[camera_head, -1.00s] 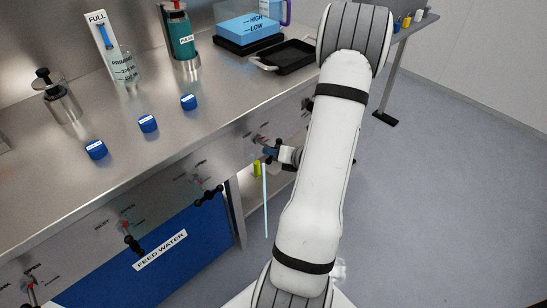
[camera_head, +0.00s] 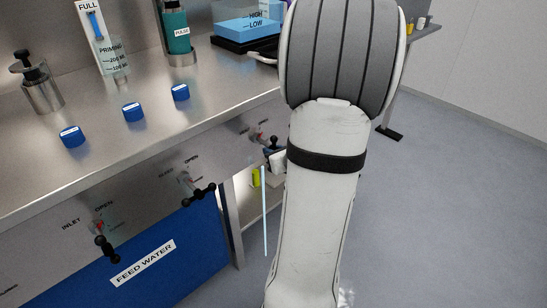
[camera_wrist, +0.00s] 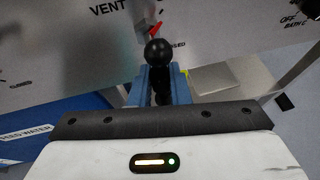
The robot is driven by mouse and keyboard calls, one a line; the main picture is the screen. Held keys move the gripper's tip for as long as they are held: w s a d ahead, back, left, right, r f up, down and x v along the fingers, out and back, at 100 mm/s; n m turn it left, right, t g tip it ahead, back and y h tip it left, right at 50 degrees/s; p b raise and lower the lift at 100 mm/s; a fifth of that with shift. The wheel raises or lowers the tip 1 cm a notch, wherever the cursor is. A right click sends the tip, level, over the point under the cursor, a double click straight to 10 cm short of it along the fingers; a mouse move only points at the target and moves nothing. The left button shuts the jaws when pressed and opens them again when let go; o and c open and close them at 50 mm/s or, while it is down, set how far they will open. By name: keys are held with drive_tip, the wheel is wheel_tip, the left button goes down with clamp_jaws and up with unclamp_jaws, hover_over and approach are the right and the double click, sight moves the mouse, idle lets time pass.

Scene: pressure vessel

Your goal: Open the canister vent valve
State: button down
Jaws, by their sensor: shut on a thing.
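The canister vent valve has a black handle with a ball knob (camera_wrist: 158,52) in the wrist view, below and to the right of the word VENT (camera_wrist: 107,7). A red pointer (camera_wrist: 156,33) shows just behind the knob. My gripper (camera_wrist: 160,84) has its blue fingers on either side of the black handle and is shut on it. The knob stands out past the fingertips. In the head view, the same valve (camera_head: 259,137) is on the bench's front panel, at its right end. My arm hides most of my gripper there.
Two more black-handled valves, one marked INLET (camera_head: 106,248) and one further right (camera_head: 198,194), stick out of the front panel. Blue caps (camera_head: 133,112) and a metal pump (camera_head: 40,85) stand on the bench. Floor to the right is clear.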

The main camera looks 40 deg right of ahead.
drive_tip(key=shift+d+r, duration=0.25)
drive_tip(key=c, duration=1.5)
unclamp_jaws()
drive_tip(key=shift+o, duration=0.2)
drive_tip(key=shift+a+f, duration=0.1)
drive_tip(key=shift+s+r, duration=0.2)
drive_tip(key=shift+s, duration=0.15)
drive_tip(key=b+v, duration=0.3)
drive_tip(key=v, duration=0.4)
drive_tip(key=shift+a, duration=0.1)
